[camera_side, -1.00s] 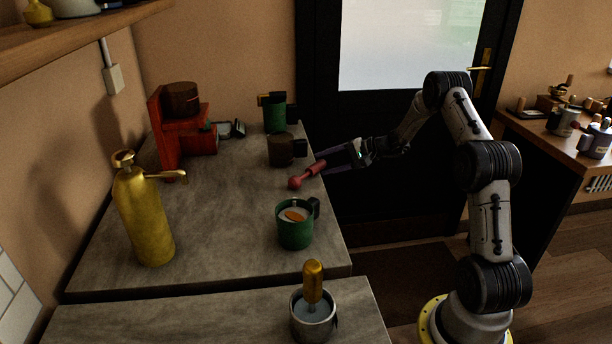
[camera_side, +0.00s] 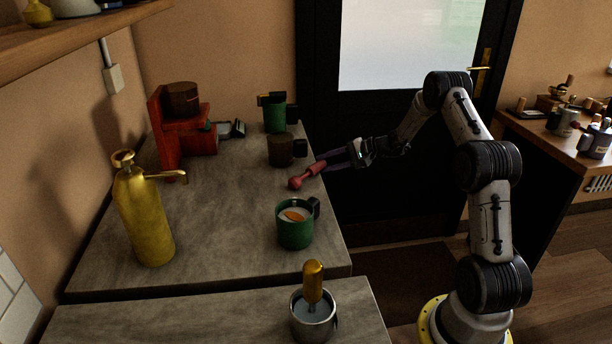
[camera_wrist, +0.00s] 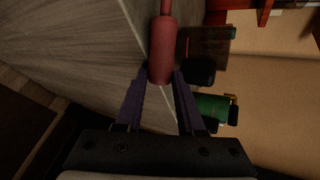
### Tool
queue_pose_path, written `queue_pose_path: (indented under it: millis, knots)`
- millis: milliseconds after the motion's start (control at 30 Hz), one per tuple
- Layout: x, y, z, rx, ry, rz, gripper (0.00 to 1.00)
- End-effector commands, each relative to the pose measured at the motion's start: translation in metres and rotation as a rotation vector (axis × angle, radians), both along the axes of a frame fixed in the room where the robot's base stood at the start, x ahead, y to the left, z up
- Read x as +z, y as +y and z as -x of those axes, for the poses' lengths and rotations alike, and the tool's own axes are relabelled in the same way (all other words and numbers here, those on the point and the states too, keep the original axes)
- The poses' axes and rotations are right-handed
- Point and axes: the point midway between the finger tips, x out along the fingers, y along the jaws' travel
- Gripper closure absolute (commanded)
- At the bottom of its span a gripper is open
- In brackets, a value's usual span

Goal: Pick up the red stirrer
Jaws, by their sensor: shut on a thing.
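The red stirrer (camera_side: 307,175) lies at the right edge of the grey counter, its round knob toward the counter's middle and its handle toward my gripper (camera_side: 322,162). My gripper reaches in from the right and is shut on the handle end. In the wrist view the red stirrer (camera_wrist: 162,50) extends away from between the purple fingertips of my gripper (camera_wrist: 161,74), which touch both sides of its handle. The far end of the stirrer is cut off by the top of the wrist view. I cannot tell whether it touches the counter.
A green mug (camera_side: 295,231) with an orange item stands nearer the camera. A brown mug (camera_side: 280,150) and a green mug (camera_side: 274,117) stand behind. The counter's middle is clear.

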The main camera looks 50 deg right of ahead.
Motion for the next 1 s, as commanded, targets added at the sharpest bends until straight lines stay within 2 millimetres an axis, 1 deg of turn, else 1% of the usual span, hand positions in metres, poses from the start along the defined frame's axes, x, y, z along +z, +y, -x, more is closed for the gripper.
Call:
queue_pose_path:
  millis: [767,867,1000]
  knots:
    - [0.002,0.0,0.0,0.0,-0.002,-0.001,1.0]
    - [0.006,0.0,0.0,0.0,-0.002,0.0,1.0]
    - [0.02,0.0,0.0,0.001,-0.003,0.003,1.0]
